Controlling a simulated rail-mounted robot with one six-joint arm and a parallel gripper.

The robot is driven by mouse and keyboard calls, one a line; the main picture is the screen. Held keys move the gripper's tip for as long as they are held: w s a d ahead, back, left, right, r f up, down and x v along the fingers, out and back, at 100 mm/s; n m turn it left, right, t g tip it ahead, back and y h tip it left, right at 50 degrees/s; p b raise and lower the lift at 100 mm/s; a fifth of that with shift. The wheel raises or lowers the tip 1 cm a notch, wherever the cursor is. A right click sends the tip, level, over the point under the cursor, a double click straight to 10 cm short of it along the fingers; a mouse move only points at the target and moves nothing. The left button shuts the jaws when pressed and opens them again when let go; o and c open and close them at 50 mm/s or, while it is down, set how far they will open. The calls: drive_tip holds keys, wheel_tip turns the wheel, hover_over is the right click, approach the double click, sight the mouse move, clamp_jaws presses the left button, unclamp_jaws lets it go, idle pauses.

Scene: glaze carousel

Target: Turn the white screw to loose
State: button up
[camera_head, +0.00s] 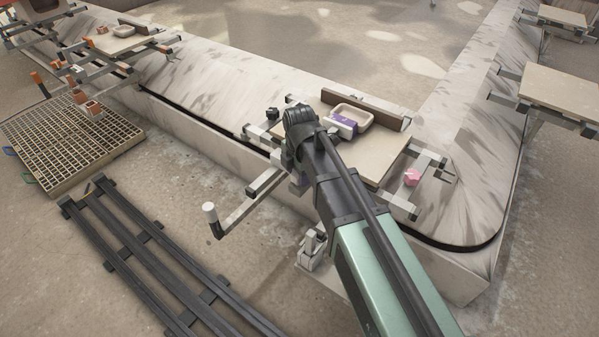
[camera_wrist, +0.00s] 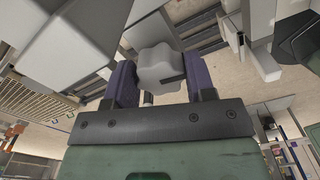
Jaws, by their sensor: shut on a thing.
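The white screw (camera_wrist: 160,68) shows in the wrist view as a pale lobed knob between the two purple-grey fingers of my gripper (camera_wrist: 162,80). The fingers are shut on it, one on each side. In the head view my arm covers the gripper and the screw, apart from a small purple part below the wrist. How far the screw is turned cannot be told.
A board (camera_head: 389,151) on a metal frame carries a beige tray (camera_head: 352,115) and a purple-white block (camera_head: 343,124). A pink piece (camera_head: 412,178) sits on the frame's right. A white-capped handle (camera_head: 209,213) sticks out left. Rails (camera_head: 150,255) and a grate (camera_head: 70,140) lie on the floor.

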drive_tip(key=shift+n, duration=0.8)
drive_tip(key=o, duration=0.9)
drive_tip(key=shift+o, duration=0.2)
wheel_tip(320, 180, up, 11)
drive_tip(key=p, duration=1)
drive_tip(key=shift+p, duration=0.4)
drive_tip(key=shift+f, duration=0.1)
